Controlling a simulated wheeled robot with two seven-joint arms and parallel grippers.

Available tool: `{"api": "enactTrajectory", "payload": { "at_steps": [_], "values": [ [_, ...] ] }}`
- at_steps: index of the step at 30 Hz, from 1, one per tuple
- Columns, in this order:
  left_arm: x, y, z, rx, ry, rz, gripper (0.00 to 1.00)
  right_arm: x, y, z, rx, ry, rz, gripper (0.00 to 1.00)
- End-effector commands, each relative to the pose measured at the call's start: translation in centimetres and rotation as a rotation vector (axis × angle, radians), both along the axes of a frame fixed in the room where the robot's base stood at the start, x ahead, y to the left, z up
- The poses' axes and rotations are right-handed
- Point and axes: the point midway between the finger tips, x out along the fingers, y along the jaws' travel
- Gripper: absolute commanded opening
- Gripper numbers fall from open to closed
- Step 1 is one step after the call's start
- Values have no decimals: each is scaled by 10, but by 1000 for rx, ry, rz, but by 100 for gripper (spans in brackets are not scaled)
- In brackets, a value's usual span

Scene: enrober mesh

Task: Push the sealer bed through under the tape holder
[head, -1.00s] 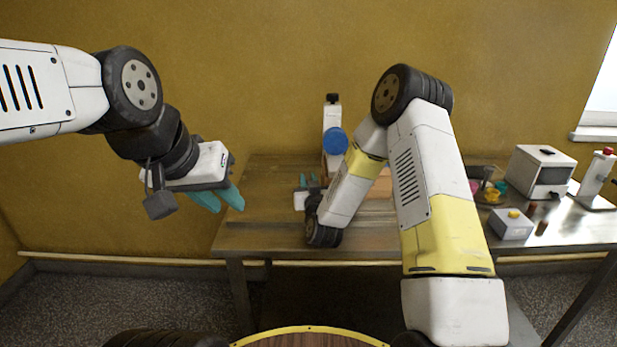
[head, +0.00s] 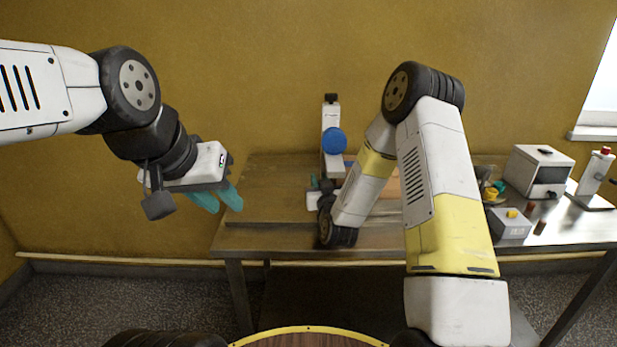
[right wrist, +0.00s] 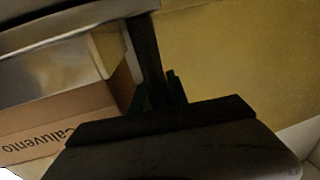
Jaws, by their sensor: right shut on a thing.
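The tape holder is a white upright (head: 331,115) with a blue disc (head: 334,141), standing toward the back of the table. My right gripper (head: 323,184) is low over the table, just in front of and slightly left of its foot. It is shut on a dark upright bar (right wrist: 148,50), seen in the right wrist view. A tan cardboard box (right wrist: 65,120) marked "Caluvento" lies beside the bar there. The sealer bed cannot be told apart clearly; my right arm hides much of that area. My left gripper (head: 218,198) is empty, its teal fingers apart, in the air left of the table.
On the right of the table stand a white box-shaped machine (head: 541,173), a grey box with a yellow knob (head: 508,223) and a red-topped stand (head: 596,180). Small yellow items (head: 493,192) lie near my right arm. The table's left part (head: 265,185) is clear.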

Motion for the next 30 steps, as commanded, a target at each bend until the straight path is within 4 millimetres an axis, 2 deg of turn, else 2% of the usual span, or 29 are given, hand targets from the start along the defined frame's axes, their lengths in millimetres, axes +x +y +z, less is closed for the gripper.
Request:
{"api": "enactTrajectory", "payload": {
  "at_steps": [2,9,10,12,13,23,26,30],
  "values": [
    [0,0,0,0,0,0,29,0,-9,-1,-1,3,-4,0],
    [0,0,0,0,0,0,29,0,-11,-1,-2,3,-7,0],
    [0,0,0,0,0,0,29,0,-11,-1,-2,3,-7,26],
    [0,0,0,0,0,0,29,0,-10,-1,-2,3,-6,39],
    [0,0,0,0,0,0,29,0,-10,-1,-2,3,-6,42],
    [0,0,0,0,0,0,29,-1,-8,-1,-1,2,-2,42],
    [0,0,0,0,0,0,29,-9,-9,-1,-2,4,-1,42],
    [0,0,0,0,0,0,29,-32,-13,-2,-2,6,-2,42]
  ]
}}
